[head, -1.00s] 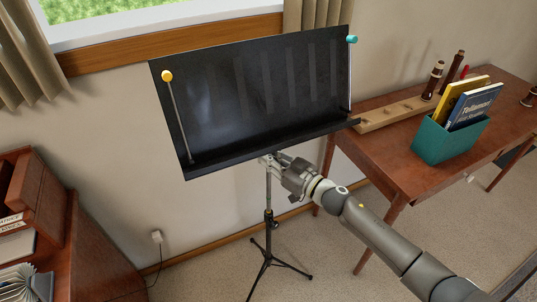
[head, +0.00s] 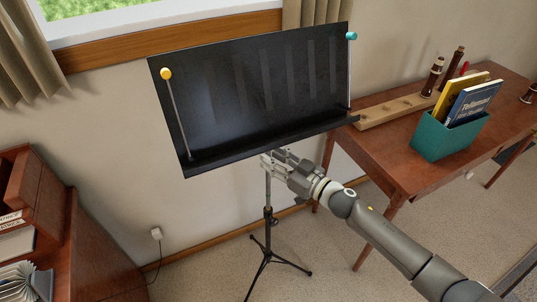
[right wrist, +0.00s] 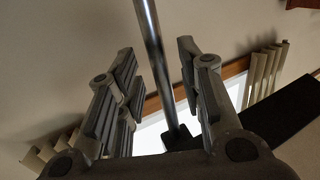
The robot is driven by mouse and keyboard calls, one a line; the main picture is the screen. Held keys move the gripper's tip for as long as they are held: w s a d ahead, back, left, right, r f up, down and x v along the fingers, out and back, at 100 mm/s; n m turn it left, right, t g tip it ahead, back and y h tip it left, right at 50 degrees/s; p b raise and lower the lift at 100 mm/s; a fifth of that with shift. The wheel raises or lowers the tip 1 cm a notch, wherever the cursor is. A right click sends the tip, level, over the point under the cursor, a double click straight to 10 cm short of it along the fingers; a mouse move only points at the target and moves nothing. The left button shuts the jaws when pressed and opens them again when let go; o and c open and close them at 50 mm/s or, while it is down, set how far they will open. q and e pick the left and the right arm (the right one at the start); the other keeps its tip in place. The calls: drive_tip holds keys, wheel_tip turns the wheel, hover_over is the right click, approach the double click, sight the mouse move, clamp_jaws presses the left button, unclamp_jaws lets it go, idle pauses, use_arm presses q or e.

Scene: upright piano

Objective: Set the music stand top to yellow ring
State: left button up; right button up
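The music stand's black top (head: 265,95) is a tilted panel with a lower ledge, in front of the wall below the window. A yellow knob (head: 166,74) on a thin rod is at its left, and a teal knob (head: 351,36) at its right. A slim pole (head: 268,190) runs down to tripod legs. My right gripper (head: 268,160) is open just under the ledge, at the upper pole. In the right wrist view the shiny pole (right wrist: 155,50) shows between the spread fingers, with gaps either side. My left gripper is not in view.
A wooden table (head: 390,165) on the right holds a teal box (head: 440,145) with books, and a wooden rack (head: 395,110) with woodwind pieces. A brown cabinet (head: 85,250) stands at the left. Carpet around the tripod is mostly clear.

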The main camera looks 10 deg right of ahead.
drive_tip(key=v, duration=0.9)
drive_tip(key=shift+s+d, duration=0.25)
drive_tip(key=shift+d, duration=0.1)
drive_tip(key=d+f+m+h, duration=0.2)
drive_tip(key=d+f+h, duration=0.15)
drive_tip(key=f, duration=0.55)
drive_tip(key=d+f+m+h, duration=0.2)
drive_tip(key=d+f+h, duration=0.15)
drive_tip(key=f, duration=0.55)
drive_tip(key=s+d+f+m+g+h, duration=0.1)
drive_tip(key=s+d+f+g+h, duration=0.15)
drive_tip(key=s+f, duration=0.4)
drive_tip(key=s+d+f+m+g+h, duration=0.1)
drive_tip(key=s+d+f, duration=0.2)
drive_tip(key=f, duration=0.6)
drive_tip(key=s+f+g+h, duration=0.1)
drive_tip(key=s+f+g, duration=0.3)
drive_tip(key=s+f, duration=0.95)
drive_tip(key=s+a+f+g, duration=0.1)
drive_tip(key=s+f+g, duration=0.1)
drive_tip(key=s, duration=1)
drive_tip(key=s+a+f+g, duration=0.2)
drive_tip(key=s+f+g, duration=0.1)
drive_tip(key=s, duration=0.9)
drive_tip(key=shift+f, duration=0.65)
drive_tip(key=shift+o, duration=0.2)
drive_tip(key=shift+h, duration=0.25)
